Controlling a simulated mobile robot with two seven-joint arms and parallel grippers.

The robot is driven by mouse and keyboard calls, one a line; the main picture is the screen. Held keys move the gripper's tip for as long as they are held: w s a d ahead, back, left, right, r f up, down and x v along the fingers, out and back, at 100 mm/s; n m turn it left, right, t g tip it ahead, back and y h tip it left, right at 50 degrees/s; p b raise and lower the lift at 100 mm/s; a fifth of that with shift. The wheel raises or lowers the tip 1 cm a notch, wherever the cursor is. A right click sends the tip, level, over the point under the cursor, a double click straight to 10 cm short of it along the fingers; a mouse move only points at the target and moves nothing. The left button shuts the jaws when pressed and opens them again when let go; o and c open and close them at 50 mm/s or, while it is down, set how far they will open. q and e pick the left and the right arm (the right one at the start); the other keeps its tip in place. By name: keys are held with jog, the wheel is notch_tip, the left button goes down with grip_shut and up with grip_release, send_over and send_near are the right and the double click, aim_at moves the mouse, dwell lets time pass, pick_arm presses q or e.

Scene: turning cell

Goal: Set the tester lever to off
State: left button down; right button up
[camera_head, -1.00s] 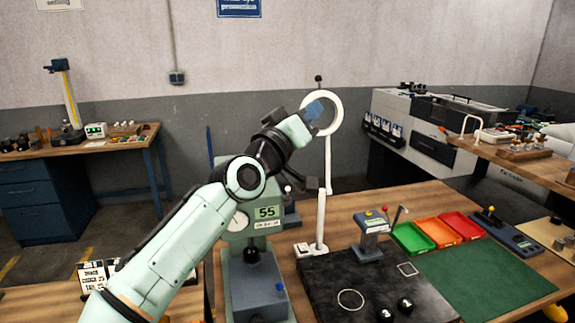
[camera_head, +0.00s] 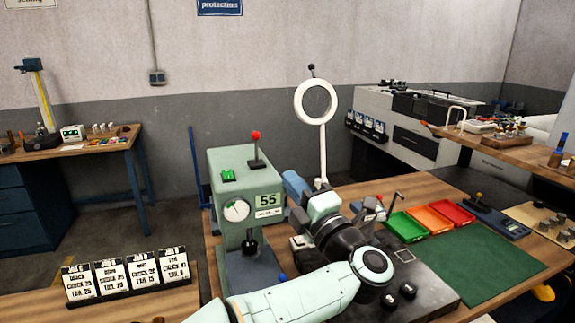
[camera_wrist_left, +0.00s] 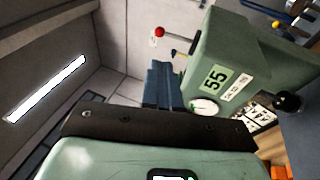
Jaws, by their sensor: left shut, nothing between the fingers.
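The green tester (camera_head: 243,182), marked 55, stands at the left end of the workbench. Its lever (camera_head: 256,148) has a red ball and stands nearly upright on top. A green button and a round dial are on the tester. In the wrist view the tester (camera_wrist_left: 250,50) appears turned on its side at right, and the lever's red ball (camera_wrist_left: 159,31) sticks out to the left. My left gripper (camera_head: 293,184) is shut and empty just right of the tester, below the lever's ball. Its blue fingers (camera_wrist_left: 160,86) are apart from the lever.
A white ring lamp (camera_head: 318,102) on a post stands behind my left arm. Green, orange and red trays (camera_head: 432,219) and a green mat (camera_head: 480,263) lie to the right. Job cards (camera_head: 125,277) stand at front left. Room above the tester is clear.

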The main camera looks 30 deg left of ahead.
aim_at(257, 138)
pick_arm(q)
jog(key=p+x, duration=0.4)
jog(key=x, duration=0.8)
jog(key=shift+w+a+r, duration=0.1)
jog(key=shift+a+r, duration=0.05)
jog(key=shift+r, duration=0.05)
jog(key=shift+w+a, duration=0.2)
jog(key=shift+a, duration=0.1)
pick_arm(e)
jog(key=w+r, duration=0.3)
jog(key=r, duration=0.2)
jog(key=shift+w+r, duration=0.25)
jog(key=shift+r, duration=0.05)
pick_arm(q)
jog(key=shift+s, duration=0.1)
jog(key=shift+s, duration=0.1)
